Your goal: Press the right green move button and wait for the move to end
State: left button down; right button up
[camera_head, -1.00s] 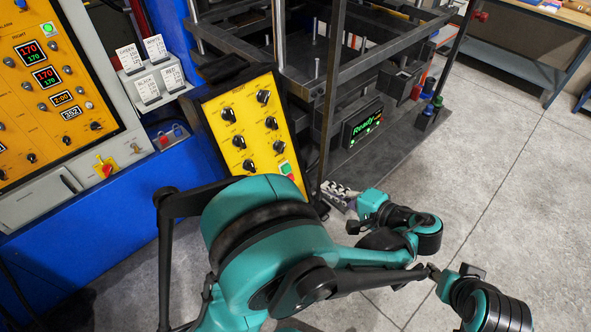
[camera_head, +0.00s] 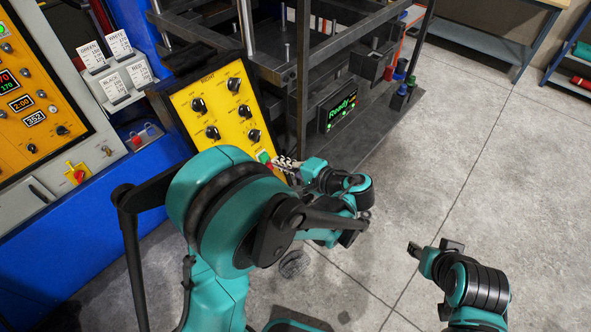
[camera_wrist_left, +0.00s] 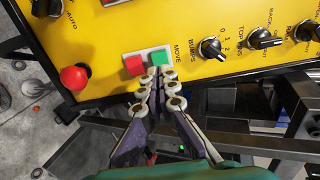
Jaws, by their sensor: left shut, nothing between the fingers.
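The green move button (camera_wrist_left: 160,58) is on the yellow panel (camera_wrist_left: 130,30), beside a red button (camera_wrist_left: 134,64), with the label MOVE next to it. My left gripper (camera_wrist_left: 158,72) is shut and empty, its tips at the lower edge of the green button; I cannot tell whether they press it. In the head view the left gripper (camera_head: 283,162) is at the lower right corner of the panel, close to the green button (camera_head: 264,157). The press display (camera_head: 341,107) reads "Ready" in green.
A red emergency knob (camera_wrist_left: 74,77) and black rotary knobs (camera_wrist_left: 262,40) are on the same panel. The dark press frame (camera_head: 300,80) stands behind the panel. A control cabinet (camera_head: 50,100) is at the left. Grey floor (camera_head: 470,140) is clear at the right.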

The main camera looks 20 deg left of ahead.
aim_at(266, 158)
pick_arm(q)
jog(key=shift+x, duration=1.6)
